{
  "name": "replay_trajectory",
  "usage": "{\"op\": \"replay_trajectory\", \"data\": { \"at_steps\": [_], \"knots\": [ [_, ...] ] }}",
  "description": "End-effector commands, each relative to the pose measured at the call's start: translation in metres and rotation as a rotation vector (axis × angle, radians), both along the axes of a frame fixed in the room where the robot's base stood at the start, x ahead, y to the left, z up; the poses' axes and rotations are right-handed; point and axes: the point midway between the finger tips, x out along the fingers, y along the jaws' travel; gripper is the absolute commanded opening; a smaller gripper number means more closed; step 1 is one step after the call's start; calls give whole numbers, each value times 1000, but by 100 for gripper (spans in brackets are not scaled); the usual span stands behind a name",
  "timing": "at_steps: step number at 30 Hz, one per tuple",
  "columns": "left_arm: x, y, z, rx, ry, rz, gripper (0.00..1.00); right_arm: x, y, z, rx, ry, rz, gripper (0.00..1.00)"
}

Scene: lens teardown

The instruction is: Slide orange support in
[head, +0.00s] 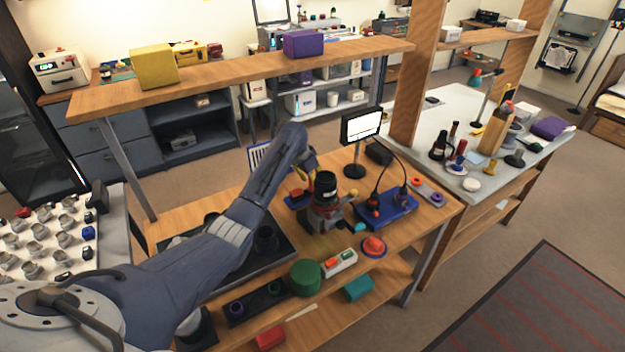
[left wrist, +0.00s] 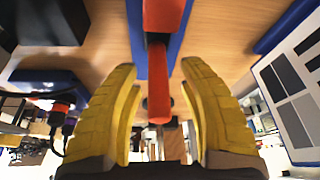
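An orange-red support (left wrist: 158,95) on a blue strip (left wrist: 140,40) fills the middle of the left wrist view. In the head view, small red and blue parts (head: 297,198) lie just below my left gripper (head: 312,166). The yellow fingers of my left gripper, also in the left wrist view (left wrist: 158,85), are open on both sides of the orange support, with visible gaps to it. A black lens (head: 325,185) stands upright in a grey and red holder (head: 326,215), close to the gripper's right. My right gripper is not in view.
A small monitor (head: 361,126) stands behind the lens. A blue tray (head: 388,211) with cabled tools lies to its right. A red and blue button (head: 374,246), a green cylinder (head: 305,277) and a dark tray (head: 275,255) are at the front. A wooden shelf (head: 240,68) runs behind.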

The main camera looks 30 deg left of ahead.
Motion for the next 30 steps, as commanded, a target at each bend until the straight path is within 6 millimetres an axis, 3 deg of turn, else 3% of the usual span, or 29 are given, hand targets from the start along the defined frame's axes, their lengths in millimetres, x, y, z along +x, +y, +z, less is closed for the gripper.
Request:
{"op": "replay_trajectory", "data": {
  "at_steps": [8, 21, 30],
  "knots": [
    [-1, 0, 9, -3, -5, 0, 41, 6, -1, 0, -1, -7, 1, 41],
    [-27, 12, 75, 0, -5, 1, 41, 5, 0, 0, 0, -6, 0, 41],
    [-39, 16, 105, 0, -2, 0, 41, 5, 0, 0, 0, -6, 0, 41]
  ]
}}
